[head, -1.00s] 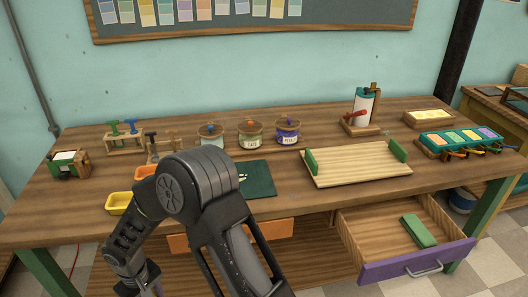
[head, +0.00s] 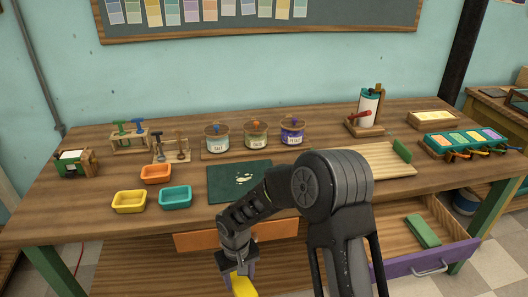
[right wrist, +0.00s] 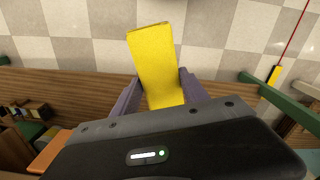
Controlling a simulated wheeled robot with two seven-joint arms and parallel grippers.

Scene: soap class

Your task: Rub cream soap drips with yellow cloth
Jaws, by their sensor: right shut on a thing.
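The cream soap drips (head: 243,178) lie as small pale spots on a dark green mat (head: 222,192) on the workbench, partly hidden by my right arm. My right gripper (head: 238,278) is low in front of the bench's front edge. It is shut on the yellow cloth (head: 243,287), which is cut off by the bottom of the head view. In the right wrist view the yellow cloth (right wrist: 155,62) sticks out from between the purple fingers, with floor tiles behind it. My left gripper is not in view.
Yellow (head: 129,202), orange (head: 156,174) and teal (head: 175,197) trays stand left of the mat. Lidded jars (head: 255,136) stand behind it. A wooden tray (head: 375,160) is to the right. An open drawer (head: 430,262) with a green block (head: 423,231) juts out at front right.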

